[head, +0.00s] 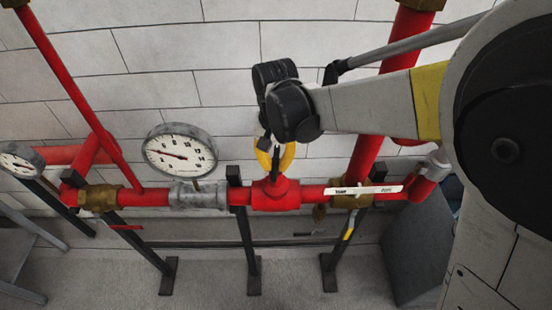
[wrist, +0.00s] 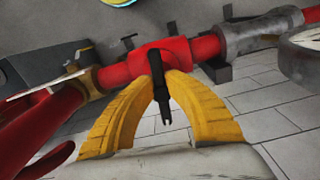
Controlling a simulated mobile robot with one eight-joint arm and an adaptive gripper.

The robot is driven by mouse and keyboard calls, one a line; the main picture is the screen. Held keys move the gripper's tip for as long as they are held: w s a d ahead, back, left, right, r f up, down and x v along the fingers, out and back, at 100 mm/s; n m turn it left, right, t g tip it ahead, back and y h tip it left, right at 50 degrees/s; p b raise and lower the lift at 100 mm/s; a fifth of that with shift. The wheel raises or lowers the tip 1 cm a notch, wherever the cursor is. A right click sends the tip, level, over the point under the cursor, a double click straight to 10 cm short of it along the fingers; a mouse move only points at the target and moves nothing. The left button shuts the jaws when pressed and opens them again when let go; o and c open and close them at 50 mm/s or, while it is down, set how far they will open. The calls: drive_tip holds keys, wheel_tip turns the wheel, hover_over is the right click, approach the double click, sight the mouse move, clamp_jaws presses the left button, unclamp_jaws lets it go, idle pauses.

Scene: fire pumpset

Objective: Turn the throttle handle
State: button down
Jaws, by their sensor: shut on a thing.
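A slim black handle (wrist: 162,101) stands out from the red valve body (wrist: 177,51) in the wrist view. I take it to be the throttle handle. The two curved yellow fingers of my gripper (wrist: 159,80) close on it from both sides, their tips near the valve body. In the head view, my gripper (head: 274,160) points down just above the red valve body (head: 276,195) on the horizontal pipe. The handle is mostly hidden there by the fingers and wrist.
A white-labelled lever (head: 364,190) lies along the pipe to the right, on a brass fitting. A round gauge (head: 180,152) and grey coupling (head: 198,195) are to the left. Black posts (head: 246,240) support the pipe. A red vertical pipe (head: 365,155) rises at the right.

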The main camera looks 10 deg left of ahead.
sight(276, 164)
drive_tip(key=shift+d+n, duration=0.1)
drive_tip(key=shift+n, duration=0.4)
drive_tip(key=c, duration=1.4)
unclamp_jaws()
wheel_tip(276, 164, up, 12)
drive_tip(key=shift+r, duration=0.1)
